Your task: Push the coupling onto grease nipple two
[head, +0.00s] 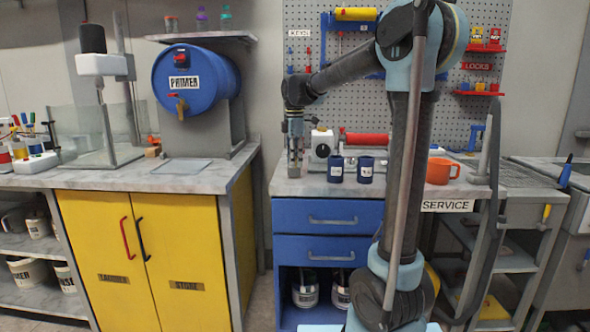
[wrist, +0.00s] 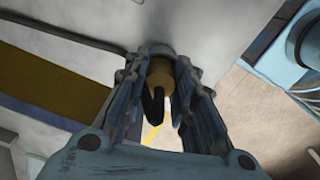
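My gripper (head: 295,165) points down over the left end of the service bench, beside a white machine (head: 321,145) with a dark knob and a red roller (head: 368,139). In the wrist view, my gripper (wrist: 161,75) has its two fingers close on either side of a brass piece (wrist: 160,70), which looks like the coupling. The fingers seem closed on it. A dark curved part (wrist: 153,105) hangs from the brass piece. A grey round end shows past the fingertips; I cannot tell whether it belongs to the coupling. I cannot make out grease nipple two.
Two dark blue cups (head: 366,169) stand at the bench front, right of my gripper. An orange mug (head: 441,171) stands further right. A blue primer drum (head: 196,80) and a yellow cabinet (head: 160,260) are on the left, across a gap.

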